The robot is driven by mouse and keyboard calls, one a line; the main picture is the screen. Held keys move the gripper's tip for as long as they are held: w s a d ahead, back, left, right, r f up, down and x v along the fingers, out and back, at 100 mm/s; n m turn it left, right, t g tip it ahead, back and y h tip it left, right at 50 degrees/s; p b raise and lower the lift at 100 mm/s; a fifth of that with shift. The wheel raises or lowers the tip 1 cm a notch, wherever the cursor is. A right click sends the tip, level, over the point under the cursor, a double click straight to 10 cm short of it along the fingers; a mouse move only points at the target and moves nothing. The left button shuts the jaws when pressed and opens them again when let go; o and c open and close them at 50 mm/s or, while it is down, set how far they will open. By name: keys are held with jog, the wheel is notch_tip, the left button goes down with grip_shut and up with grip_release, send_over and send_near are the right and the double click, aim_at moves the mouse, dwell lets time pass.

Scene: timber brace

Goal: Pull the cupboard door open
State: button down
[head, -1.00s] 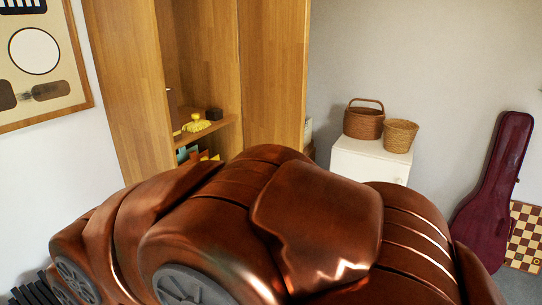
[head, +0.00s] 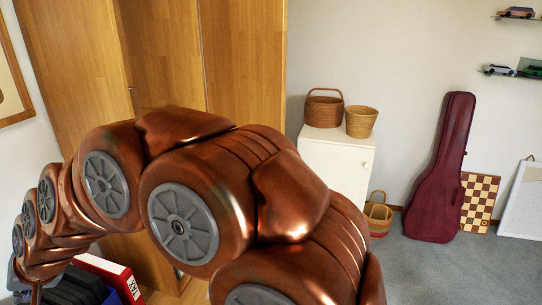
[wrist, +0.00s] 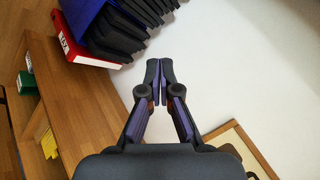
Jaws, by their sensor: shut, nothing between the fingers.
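The tall wooden cupboard stands at the left in the head view. Its left panel (head: 70,60), which looks like a door standing out from the body, has a gap beside it, and a right panel (head: 245,60) shows further right. A small bright spot at the left panel's edge may be a handle; I cannot tell. My arm hides the lower middle. In the wrist view my gripper (wrist: 160,66) is shut and empty, its fingertips together in front of a pale wall. Wooden shelving (wrist: 75,95) is left of it, apart from the fingers. No handle shows near the fingertips.
A picture frame (wrist: 240,140) is at lower right.

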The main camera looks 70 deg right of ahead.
jog(key=w+d+r+m+t+h, duration=0.2)
jog(key=w+d+r+m+t, duration=0.15)
jog(key=w+d, duration=0.35)
jog(key=w+d+r+m+h+b, duration=0.1)
jog(key=w+d+m+h, duration=0.2)
jog(key=d, duration=0.5)
jog(key=w+d+r+m+t+h, duration=0.1)
jog(key=w+d+m+h, duration=0.15)
jog(key=d+m, duration=0.4)
jog(key=w+d+r+m+h+b, duration=0.1)
jog(key=w+d+m+h, duration=0.2)
jog(key=d, duration=0.6)
jog(key=s+d+f+m+g+h, duration=0.2)
jog(key=s+d+m+g+h, duration=0.3)
jog(key=d, duration=0.4)
jog(key=s+d+f+m+g+h, duration=0.1)
jog(key=s+d+m+g+h, duration=0.35)
jog(key=s+d, duration=0.45)
jog(key=s+d+f+m+g+b, duration=0.1)
jog(key=s+d+f+m+g, duration=0.1)
jog(key=s+d+m+g, duration=0.45)
jog(key=s+d+f+m+g+b, duration=0.15)
jog(key=s+g, duration=0.25)
jog(key=s, duration=0.5)
jog(key=f+p+x, duration=0.1)
jog(key=p+x, duration=0.3)
jog(key=x, duration=0.9)
jog(key=shift+s+d+f+y+p, duration=0.2)
jog(key=shift+s+f+y+p, duration=0.05)
jog(key=shift+s+y+p, duration=0.15)
